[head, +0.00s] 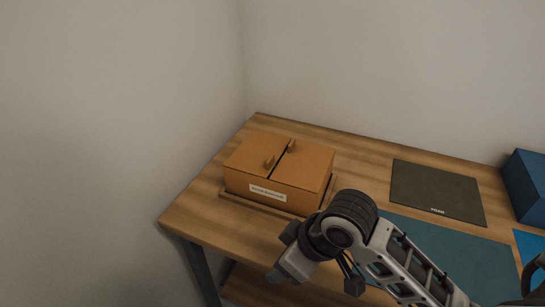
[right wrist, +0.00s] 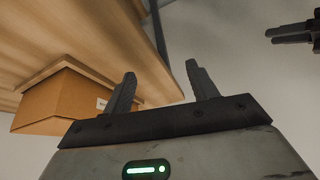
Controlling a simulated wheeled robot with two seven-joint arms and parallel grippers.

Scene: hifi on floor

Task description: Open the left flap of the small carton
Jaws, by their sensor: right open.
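The small carton (head: 280,173) is brown and sits on a low wooden tray (head: 250,205) at the left end of the desk. Its left flap (head: 256,151) and right flap (head: 305,162) both lie flat and closed, each with a raised tab near the middle seam. The front bears a white label. My right gripper (right wrist: 157,72) is open and empty, with its fingers apart. In the head view its arm reaches in front of the carton's lower right, apart from the flaps. The carton (right wrist: 65,98) shows at the left of the right wrist view. Another gripper, seemingly my left (right wrist: 290,33), shows at that view's right edge.
A dark mat (head: 437,190) and a teal mat (head: 450,255) lie on the desk (head: 350,145) right of the carton. A blue box (head: 526,185) stands at the right edge. Walls rise behind and left. The desk behind the carton is clear.

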